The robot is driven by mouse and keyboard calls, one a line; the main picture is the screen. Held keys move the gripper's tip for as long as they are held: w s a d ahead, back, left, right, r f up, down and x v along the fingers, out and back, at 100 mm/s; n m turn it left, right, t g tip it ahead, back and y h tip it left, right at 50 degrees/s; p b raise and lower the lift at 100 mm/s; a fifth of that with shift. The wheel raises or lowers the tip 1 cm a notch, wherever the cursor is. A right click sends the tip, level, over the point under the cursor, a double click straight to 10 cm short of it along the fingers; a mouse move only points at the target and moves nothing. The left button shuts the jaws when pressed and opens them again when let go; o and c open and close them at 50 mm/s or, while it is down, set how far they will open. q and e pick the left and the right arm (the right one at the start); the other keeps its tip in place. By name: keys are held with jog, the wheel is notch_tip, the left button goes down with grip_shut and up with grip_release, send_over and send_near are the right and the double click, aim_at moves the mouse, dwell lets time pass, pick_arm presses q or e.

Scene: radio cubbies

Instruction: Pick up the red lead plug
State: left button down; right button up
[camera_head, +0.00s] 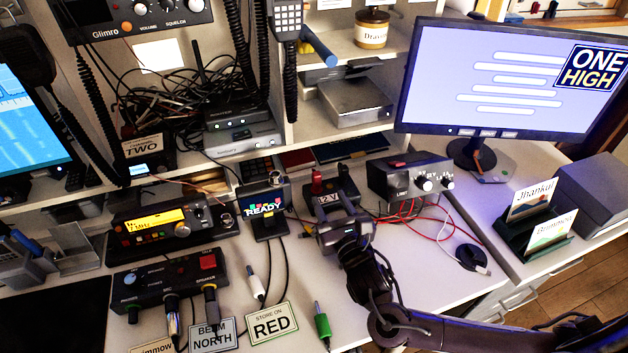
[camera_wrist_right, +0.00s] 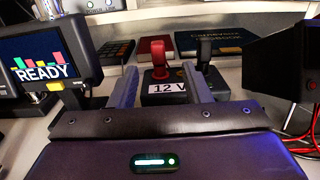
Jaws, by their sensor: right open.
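The red lead plug (camera_wrist_right: 158,58) stands upright on the left of the 12 V box (camera_wrist_right: 170,92) in the right wrist view. It also shows in the head view (camera_head: 317,183), on top of the box's left side. A darker plug (camera_wrist_right: 204,50) stands to its right on the same box. My right gripper (camera_head: 342,212) is open and empty in front of the box.
A small READY screen (camera_head: 264,208) stands left of the box, and a black power unit (camera_head: 408,177) with red wires stands right. A STORE ON RED card (camera_head: 272,323), a white plug (camera_head: 253,284) and a green plug (camera_head: 322,325) are in front. A shelf (camera_head: 340,130) overhangs behind.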

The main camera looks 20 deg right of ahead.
aim_at(318, 179)
jog(key=shift+w+r, duration=0.2)
jog(key=shift+w, duration=0.75)
jog(key=w, duration=0.5)
jog(key=shift+w+a, duration=0.2)
jog(key=shift+a, duration=0.05)
grip_shut()
